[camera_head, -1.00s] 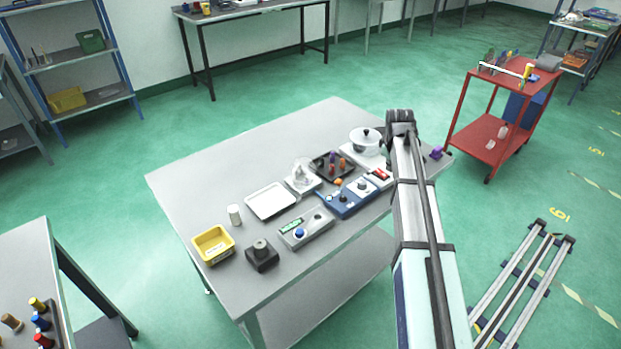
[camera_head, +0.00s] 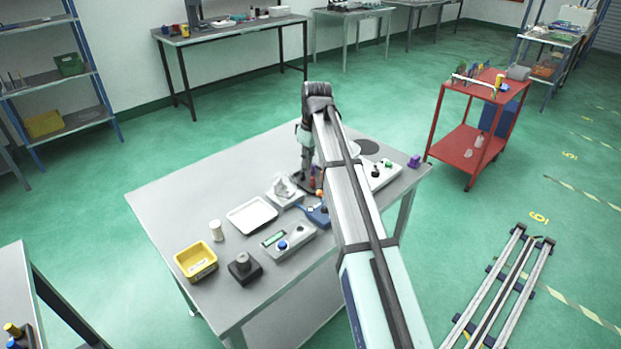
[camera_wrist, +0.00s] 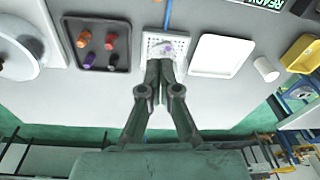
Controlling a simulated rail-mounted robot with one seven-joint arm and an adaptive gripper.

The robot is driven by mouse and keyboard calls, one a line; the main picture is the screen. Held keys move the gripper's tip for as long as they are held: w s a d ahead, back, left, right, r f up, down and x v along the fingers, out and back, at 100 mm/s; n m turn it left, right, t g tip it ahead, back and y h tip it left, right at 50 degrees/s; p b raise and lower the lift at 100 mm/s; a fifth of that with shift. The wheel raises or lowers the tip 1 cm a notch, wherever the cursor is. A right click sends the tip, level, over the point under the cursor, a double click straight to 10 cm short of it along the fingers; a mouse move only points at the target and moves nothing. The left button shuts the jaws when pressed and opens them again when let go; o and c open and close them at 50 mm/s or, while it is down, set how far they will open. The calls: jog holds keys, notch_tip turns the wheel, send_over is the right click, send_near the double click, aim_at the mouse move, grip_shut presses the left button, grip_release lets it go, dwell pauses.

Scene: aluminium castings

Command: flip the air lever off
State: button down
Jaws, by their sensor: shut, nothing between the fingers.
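I cannot make out the air lever clearly in either view. The blue control box (camera_head: 316,215) on the table is mostly hidden behind my arm, with a small orange part (camera_head: 320,194) at its back edge. A white perforated fixture (camera_head: 284,193) with a pale piece on it stands to its left; the wrist view shows this fixture (camera_wrist: 184,46) just beyond my fingertips, with a blue tube (camera_wrist: 168,14) leading away. My gripper (camera_wrist: 160,66) is shut and empty, its fingertips overlapping the fixture's near edge in the picture. In the head view my gripper (camera_head: 305,170) points down.
A white tray (camera_wrist: 222,73) and white cylinder (camera_wrist: 266,69) lie right. A yellow bin (camera_head: 185,265) and grey panel (camera_head: 303,244) also occupy the table. Its back left is clear.

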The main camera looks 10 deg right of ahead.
notch_tip(320, 180, down, 9)
jog(key=s+d+p, duration=0.1)
jog(key=s+p, duration=0.1)
jog(key=p, duration=0.2)
jog(key=shift+s+d, duration=0.15)
jog(key=shift+d, duration=0.2)
jog(key=shift+a+r, duration=0.1)
jog(key=shift+a, duration=0.05)
jog(key=shift+s, duration=0.15)
